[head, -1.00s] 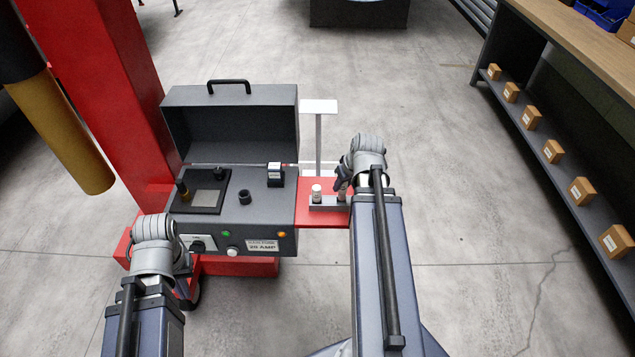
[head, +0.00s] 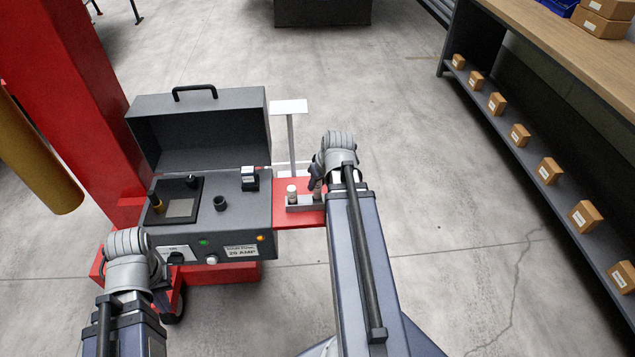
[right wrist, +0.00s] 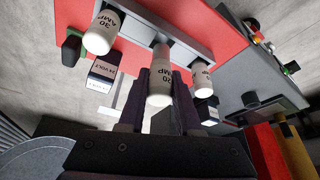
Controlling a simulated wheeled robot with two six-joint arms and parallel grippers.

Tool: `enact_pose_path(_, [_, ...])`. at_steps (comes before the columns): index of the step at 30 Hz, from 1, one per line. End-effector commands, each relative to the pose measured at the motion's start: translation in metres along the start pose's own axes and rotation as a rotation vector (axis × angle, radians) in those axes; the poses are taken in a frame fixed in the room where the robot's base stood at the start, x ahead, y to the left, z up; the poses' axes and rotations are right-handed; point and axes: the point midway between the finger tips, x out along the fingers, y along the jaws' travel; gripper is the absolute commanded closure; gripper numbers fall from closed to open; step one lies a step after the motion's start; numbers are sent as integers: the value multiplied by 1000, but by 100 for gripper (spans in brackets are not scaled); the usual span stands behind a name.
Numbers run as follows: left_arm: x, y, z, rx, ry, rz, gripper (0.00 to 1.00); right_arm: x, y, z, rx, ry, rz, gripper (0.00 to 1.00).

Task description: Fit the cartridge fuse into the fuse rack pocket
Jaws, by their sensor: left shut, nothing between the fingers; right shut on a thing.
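The fuse rack (head: 305,207), a light grey bar on a red shelf (head: 283,222), also shows in the right wrist view (right wrist: 185,38). My right gripper (head: 318,183) is at its right part, shut on a white cartridge fuse (right wrist: 160,88) marked 20 AMP. That fuse's metal end points to the rack; I cannot tell whether it is seated in a pocket. A fuse marked 30 AMP (right wrist: 101,33) and another white fuse (right wrist: 203,80) stand at the rack on either side. My left gripper (head: 161,284) is shut and empty, in front of the grey case (head: 240,215).
The open case has a raised lid (head: 200,135), a dark panel (head: 180,205), a knob (head: 220,203) and a small black block (head: 249,180). A red post (head: 75,110) stands at left. A shelf with several small boxes (head: 519,135) is at right; the floor between is clear.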

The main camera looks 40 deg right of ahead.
Motion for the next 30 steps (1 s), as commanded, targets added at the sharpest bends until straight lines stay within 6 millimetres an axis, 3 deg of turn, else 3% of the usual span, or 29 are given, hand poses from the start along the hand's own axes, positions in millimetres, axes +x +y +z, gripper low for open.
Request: enact_pose_path(30, [24,2,-1,0,0,0,100,23,0,9,0,0,0,100])
